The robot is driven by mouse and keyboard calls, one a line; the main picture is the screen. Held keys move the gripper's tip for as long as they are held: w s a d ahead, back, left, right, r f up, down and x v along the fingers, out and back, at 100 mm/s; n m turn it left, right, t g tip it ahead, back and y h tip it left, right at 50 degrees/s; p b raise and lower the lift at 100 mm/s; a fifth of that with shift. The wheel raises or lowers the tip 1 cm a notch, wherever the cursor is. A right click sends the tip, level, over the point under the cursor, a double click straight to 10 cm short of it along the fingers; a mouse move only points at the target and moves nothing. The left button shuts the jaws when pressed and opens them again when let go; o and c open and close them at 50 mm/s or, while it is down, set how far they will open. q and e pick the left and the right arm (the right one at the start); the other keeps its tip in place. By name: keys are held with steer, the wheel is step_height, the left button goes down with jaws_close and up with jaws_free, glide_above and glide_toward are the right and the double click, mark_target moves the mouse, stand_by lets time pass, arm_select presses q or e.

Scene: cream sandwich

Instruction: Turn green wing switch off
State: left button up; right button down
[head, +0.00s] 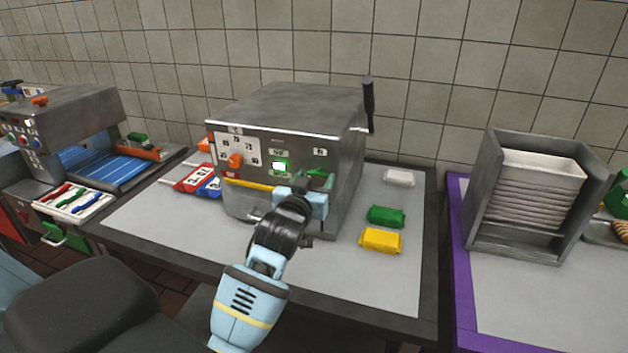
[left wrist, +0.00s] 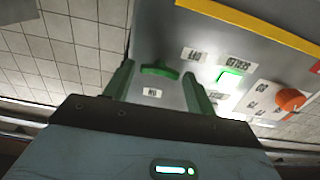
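The green wing switch (left wrist: 160,70) is on the front panel of a grey metal machine (head: 310,105). In the left wrist view it shows between the two green fingers of my left gripper (left wrist: 158,85), which are spread apart. I cannot tell whether they touch it. In the head view my left gripper (head: 318,180) is at the right part of the machine's front, and green fingers and switch are hard to tell apart there. A lit green button (head: 280,166) is left of the gripper; it also shows in the left wrist view (left wrist: 228,78). My right gripper is not in view.
An orange knob (head: 235,160) is on the panel's left side. White (head: 399,177), green (head: 386,216) and yellow (head: 381,240) packets lie right of the machine. A second machine (head: 60,125) stands left, and a rack of trays (head: 528,190) stands right. The table front is clear.

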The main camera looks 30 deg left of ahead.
arm_select(q)
steer(key=shift+o, duration=1)
steer(key=shift+s, duration=0.1)
steer(key=v, duration=0.7)
steer(key=shift+s, duration=0.3)
steer(key=s+d+f+m+g+h, duration=0.1)
steer(key=s+f+g, duration=0.15)
steer(key=f, duration=0.35)
steer(key=s+d+f+m+g+h, duration=0.1)
steer(key=s+d+f+g, duration=0.1)
steer(key=s+f, duration=0.3)
steer(key=s+d+f+m+g+h, duration=0.1)
steer(key=s+d+f+g, duration=0.1)
steer(key=s+f+g, duration=0.5)
steer(key=s+d+f+m+h, duration=0.1)
steer(key=s+d+f, duration=0.25)
steer(key=s, duration=0.75)
steer(key=s+d+f+m+g+h, duration=0.1)
steer(key=s+f+g, duration=0.4)
steer(key=s, duration=0.4)
steer(key=w+d+f+t+h, duration=0.1)
steer(key=w+d+f+t, duration=0.2)
steer(key=w+f+t, duration=0.3)
steer(key=shift+w+f+t, duration=0.2)
steer(key=shift+f+t, duration=1.05)
steer(key=shift+f, duration=1.25)
